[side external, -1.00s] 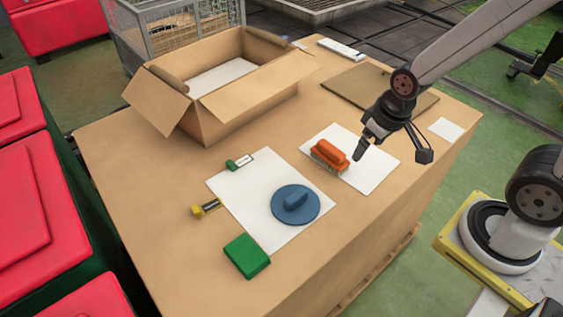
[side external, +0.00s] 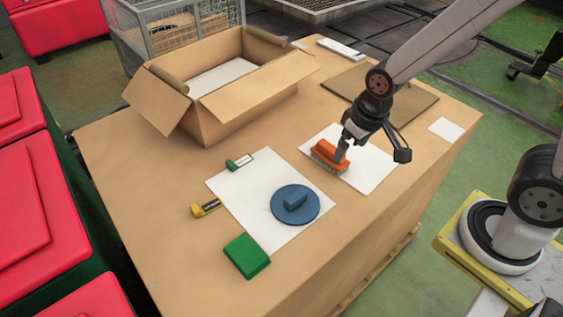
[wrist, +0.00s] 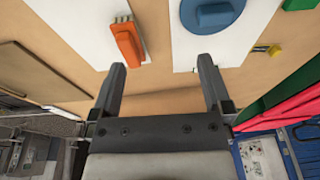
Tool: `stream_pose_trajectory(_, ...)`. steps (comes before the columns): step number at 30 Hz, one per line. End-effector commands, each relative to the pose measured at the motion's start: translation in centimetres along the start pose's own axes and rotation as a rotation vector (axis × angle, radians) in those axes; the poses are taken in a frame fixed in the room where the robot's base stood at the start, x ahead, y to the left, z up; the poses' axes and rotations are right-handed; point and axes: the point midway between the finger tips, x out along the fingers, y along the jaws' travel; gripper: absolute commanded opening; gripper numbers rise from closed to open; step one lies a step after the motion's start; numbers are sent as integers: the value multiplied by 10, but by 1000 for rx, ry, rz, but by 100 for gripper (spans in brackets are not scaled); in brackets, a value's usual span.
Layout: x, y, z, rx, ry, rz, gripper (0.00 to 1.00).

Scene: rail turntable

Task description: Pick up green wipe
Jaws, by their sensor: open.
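The green wipe (side external: 247,256) looks like a flat green block. It lies at the table's near edge, by the front corner of a white sheet. Its edge also shows at the top right of the wrist view (wrist: 300,4). My gripper (side external: 342,152) is above the table by the orange brush, well away from the green wipe. In the wrist view my gripper (wrist: 160,65) has its two fingers wide apart with nothing between them.
An orange brush (side external: 325,153) sits on a white sheet (side external: 372,171). A blue round tool (side external: 283,208) lies on another sheet (side external: 238,205). A small green-ended item (side external: 234,164) and a yellow-ended one (side external: 200,210) lie nearby. An open cardboard box (side external: 217,109) stands behind.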

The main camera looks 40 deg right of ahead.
Motion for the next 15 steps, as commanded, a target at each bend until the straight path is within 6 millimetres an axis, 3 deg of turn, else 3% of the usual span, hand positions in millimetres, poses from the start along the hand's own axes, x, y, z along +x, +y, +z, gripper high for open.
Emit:
stream_pose_trajectory(8, 27, -87, -33, -15, -79, -22, 100)
stream_pose_trajectory(15, 56, -179, -35, -23, -147, -13, 100)
